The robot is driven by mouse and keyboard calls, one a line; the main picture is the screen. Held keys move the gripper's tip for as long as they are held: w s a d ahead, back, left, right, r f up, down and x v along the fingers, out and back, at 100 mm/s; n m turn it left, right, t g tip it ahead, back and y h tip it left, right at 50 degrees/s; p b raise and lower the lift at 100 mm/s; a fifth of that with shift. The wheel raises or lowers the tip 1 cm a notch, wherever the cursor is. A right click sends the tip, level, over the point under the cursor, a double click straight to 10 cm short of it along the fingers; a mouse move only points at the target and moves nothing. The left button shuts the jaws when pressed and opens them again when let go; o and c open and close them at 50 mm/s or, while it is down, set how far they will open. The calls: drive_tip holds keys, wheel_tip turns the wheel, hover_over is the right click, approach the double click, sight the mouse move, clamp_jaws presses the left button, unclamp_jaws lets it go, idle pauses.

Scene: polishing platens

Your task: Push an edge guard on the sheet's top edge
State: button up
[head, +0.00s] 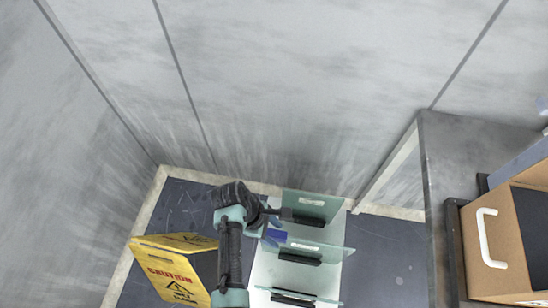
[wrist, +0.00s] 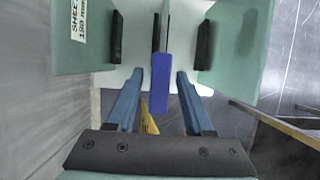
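Several pale green glass sheets stand upright, one behind another. A blue edge guard (head: 277,236) sits at the left end of the middle sheet's (head: 325,251) top edge. In the wrist view the guard (wrist: 161,84) is in line with that sheet (wrist: 162,28), seen edge-on; how far it is seated I cannot tell. My gripper (wrist: 160,95) is open, with a blue finger on each side of the guard and a visible gap to both. In the head view my gripper (head: 272,228) is over the sheets' left end, and my arm hides part of this area.
A labelled sheet (wrist: 85,38) and another sheet (wrist: 238,40) flank the middle one, with black pads on them. A yellow caution sign (head: 172,268) stands left of my arm. A metal bench (head: 448,160) with a cardboard box (head: 490,245) stands at the right.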

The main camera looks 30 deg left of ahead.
drive_tip(key=shift+o, duration=0.4)
drive_tip(key=p+v, duration=0.1)
drive_tip(key=v, duration=1.2)
drive_tip(key=shift+f, duration=0.1)
